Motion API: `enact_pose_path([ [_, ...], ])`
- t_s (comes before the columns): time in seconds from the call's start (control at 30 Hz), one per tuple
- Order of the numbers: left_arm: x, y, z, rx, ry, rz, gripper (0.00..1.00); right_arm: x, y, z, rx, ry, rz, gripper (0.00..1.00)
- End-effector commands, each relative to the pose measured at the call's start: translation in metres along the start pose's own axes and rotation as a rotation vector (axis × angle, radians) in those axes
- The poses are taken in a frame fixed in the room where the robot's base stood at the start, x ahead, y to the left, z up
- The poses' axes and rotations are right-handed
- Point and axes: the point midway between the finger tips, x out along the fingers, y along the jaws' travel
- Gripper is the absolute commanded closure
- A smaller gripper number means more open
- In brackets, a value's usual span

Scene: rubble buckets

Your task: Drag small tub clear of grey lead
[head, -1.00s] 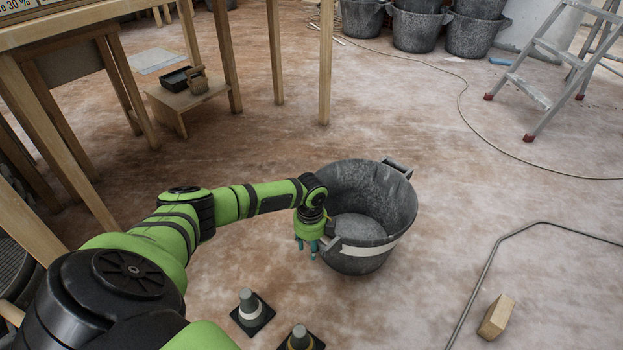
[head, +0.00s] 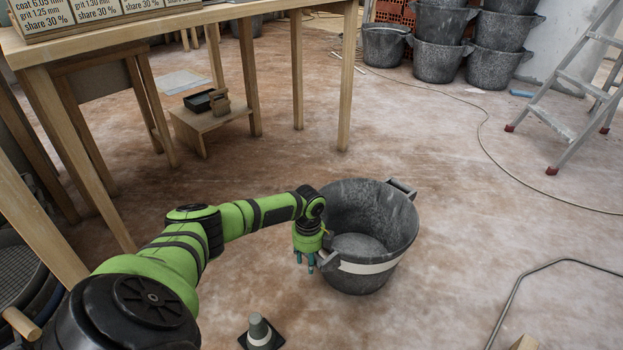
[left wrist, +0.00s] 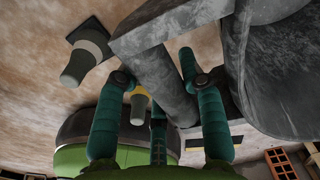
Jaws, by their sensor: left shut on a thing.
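The tub (head: 372,222) is a speckled dark grey bucket with a white band, upright on the floor in the head view. Its far handle sticks out at the back right. My left gripper (head: 308,264) is at its near left side, shut on the near handle. In the left wrist view this grey handle (left wrist: 160,78) lies between the teal fingers, with the tub wall (left wrist: 288,92) at right. A bent grey lead (head: 516,288) lies on the floor right of the tub, with bare floor between them. My right gripper is not in view.
A small cone (head: 260,334) stands close in front of the tub. A wooden table (head: 180,18) and a low stool (head: 208,122) are at left. Stacked buckets (head: 440,55) and a stepladder (head: 560,120) stand behind. A thin cable (head: 483,135) crosses the back floor.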

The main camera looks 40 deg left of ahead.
Motion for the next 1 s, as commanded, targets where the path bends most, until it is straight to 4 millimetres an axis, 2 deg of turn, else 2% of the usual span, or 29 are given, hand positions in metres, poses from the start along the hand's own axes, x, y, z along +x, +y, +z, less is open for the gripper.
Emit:
enact_pose_path([
  [0.27,0.000,0.000,0.004,-0.008,-0.004,0.000,1.00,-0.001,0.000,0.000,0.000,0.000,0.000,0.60],
  [1.0,0.001,0.003,0.060,-0.009,-0.004,0.000,1.00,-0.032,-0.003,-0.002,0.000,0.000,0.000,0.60],
])
